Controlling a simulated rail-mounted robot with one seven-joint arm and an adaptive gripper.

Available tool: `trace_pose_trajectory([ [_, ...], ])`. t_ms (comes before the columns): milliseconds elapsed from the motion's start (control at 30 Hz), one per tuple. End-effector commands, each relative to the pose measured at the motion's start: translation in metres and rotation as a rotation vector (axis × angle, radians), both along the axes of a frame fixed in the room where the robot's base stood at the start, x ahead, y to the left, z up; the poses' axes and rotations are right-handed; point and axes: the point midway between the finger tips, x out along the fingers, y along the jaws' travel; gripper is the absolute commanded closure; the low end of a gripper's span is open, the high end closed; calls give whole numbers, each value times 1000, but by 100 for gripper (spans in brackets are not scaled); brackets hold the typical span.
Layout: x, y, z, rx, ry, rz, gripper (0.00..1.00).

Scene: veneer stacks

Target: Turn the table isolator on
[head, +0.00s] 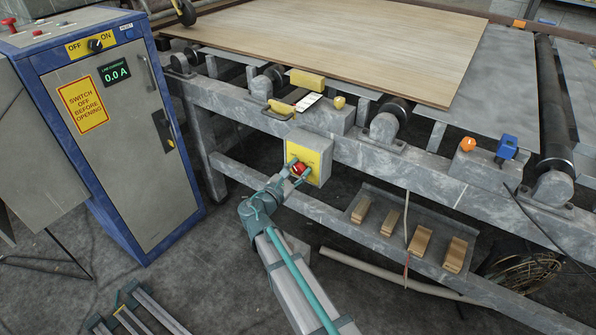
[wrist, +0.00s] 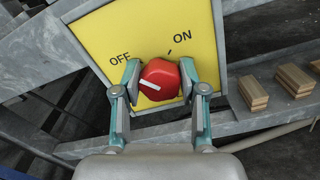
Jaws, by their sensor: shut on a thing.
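The table isolator is a grey box with a yellow face (head: 322,153) on the front beam of the roller table. Its red knob (head: 299,169) also shows in the wrist view (wrist: 163,76). There the yellow plate (wrist: 105,35) carries the words OFF at left and ON at right, both tilted. The white mark (wrist: 150,85) on the knob lies on its left side, pointing toward the OFF side and away from ON. My gripper (wrist: 160,80) is shut on the knob, one finger on each side. In the head view my fingers partly cover the knob.
A blue-grey cabinet (head: 135,150) with its own OFF/ON switch and a 0.0 A display stands at left. A veneer sheet (head: 340,35) lies on the table. Wooden blocks (head: 420,240) sit on a low shelf right of the isolator. An orange button (head: 467,144) is further right.

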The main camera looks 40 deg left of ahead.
Motion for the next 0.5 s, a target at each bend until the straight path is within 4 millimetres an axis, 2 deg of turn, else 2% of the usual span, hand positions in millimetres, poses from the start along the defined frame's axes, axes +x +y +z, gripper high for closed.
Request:
trace_pose_trajectory([
  [500, 0, -2, -6, 439, 30, 0, 93],
])
